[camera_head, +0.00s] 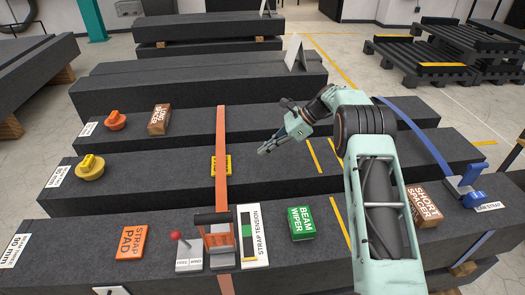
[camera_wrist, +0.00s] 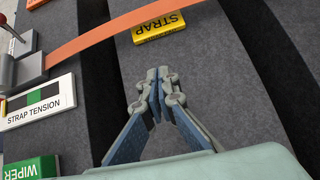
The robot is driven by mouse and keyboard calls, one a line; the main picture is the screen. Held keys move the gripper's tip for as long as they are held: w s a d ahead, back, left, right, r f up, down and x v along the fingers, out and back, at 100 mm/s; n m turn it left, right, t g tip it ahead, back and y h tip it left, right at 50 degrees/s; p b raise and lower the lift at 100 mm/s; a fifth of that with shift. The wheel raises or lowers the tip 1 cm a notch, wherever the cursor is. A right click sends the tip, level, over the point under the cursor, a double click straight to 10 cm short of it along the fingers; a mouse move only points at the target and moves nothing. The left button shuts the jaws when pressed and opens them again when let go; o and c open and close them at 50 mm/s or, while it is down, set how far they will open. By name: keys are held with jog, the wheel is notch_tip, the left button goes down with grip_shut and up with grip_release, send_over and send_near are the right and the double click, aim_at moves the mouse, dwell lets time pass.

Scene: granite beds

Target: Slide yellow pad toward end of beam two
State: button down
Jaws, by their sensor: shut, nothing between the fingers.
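The yellow pad (camera_head: 229,166) lies on a dark granite beam (camera_head: 130,180), the second one back from the front. The orange strap (camera_head: 222,130) crosses over it and hides part of it. In the wrist view the pad (camera_wrist: 158,29) shows the word STRAP upside down, with the strap (camera_wrist: 110,32) across its far side. My gripper (camera_head: 264,150) is to the right of the pad, over the same beam, apart from it. In the wrist view my gripper's fingers (camera_wrist: 157,82) are shut and empty, with the pad beyond the tips.
A ratchet (camera_head: 218,235), a strap tension card (camera_head: 253,232), a green beam wiper (camera_head: 300,222) and an orange strap pad (camera_head: 131,242) sit on the front beam. A yellow knob (camera_head: 90,168) sits left on the pad's beam. A blue strap (camera_head: 420,135) crosses at right.

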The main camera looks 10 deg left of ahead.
aim_at(240, 168)
jog(key=x, duration=0.7)
jog(key=shift+a+f+b, duration=0.2)
jog(key=shift+f+b, duration=0.1)
jog(key=shift+b, duration=0.05)
jog(key=a, duration=0.2)
jog(key=shift+s+a+r, duration=0.2)
jog(key=shift+s+a, duration=0.05)
jog(key=shift+a, duration=0.05)
jog(key=shift+s+a, duration=0.1)
jog(key=shift+a, duration=0.45)
